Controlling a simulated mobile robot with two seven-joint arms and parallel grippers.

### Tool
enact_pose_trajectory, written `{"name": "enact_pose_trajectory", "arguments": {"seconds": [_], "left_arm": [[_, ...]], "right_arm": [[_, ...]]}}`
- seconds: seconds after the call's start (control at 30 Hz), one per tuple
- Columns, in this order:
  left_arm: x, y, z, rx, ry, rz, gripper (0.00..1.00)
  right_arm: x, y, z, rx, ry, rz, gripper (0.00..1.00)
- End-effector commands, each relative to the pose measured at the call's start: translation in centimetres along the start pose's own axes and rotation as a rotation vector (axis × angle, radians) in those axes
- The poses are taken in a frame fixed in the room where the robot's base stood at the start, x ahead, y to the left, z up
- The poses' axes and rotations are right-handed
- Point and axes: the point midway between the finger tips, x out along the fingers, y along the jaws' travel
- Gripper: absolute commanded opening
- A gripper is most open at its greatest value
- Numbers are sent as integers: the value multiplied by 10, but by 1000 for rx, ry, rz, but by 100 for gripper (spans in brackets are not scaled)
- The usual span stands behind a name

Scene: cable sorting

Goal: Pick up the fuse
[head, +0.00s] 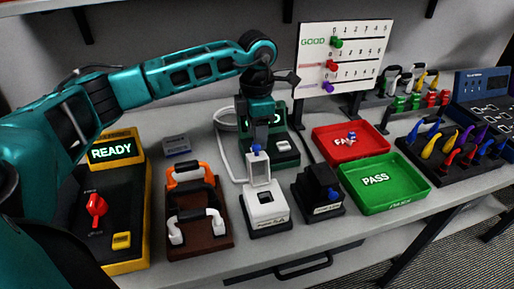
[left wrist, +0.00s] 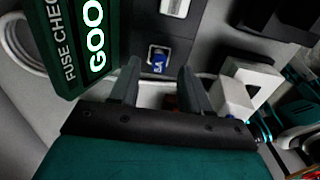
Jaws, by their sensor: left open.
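My left gripper (head: 258,135) hangs fingers-down in front of the green fuse checker (head: 294,157) in the head view. In the left wrist view, my two fingers (left wrist: 160,85) are open with nothing between their tips. A small blue fuse marked 5A (left wrist: 158,57) sits in a light-rimmed slot beyond the fingertips, apart from them. Beside it the checker's screen (left wrist: 90,45) glows green with "GOO" visible. In the head view my gripper hides most of that screen. My right gripper is not in view.
A white press (head: 266,211) with an upright arm and a black device (head: 318,190) stand in front. A red tray (head: 367,152) holding small blue pieces and a green PASS tray (head: 411,193) are to the right. Handled tools on a brown board (head: 202,241) stand left.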

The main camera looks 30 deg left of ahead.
Motion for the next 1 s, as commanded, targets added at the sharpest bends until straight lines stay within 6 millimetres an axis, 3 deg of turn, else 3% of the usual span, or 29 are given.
{"name": "enact_pose_trajectory", "arguments": {"seconds": [0.2, 0.47, 0.9, 1.0], "left_arm": [[25, 1, 0, -1, 0, 0, 47], [27, 1, 0, 0, -1, 0, 46], [27, 1, 1, 0, -1, 0, 4], [27, 1, 1, 0, -1, 0, 0]], "right_arm": [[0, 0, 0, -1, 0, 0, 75], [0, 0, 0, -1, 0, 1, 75], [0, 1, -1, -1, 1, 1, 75], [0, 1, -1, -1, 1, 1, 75]]}}
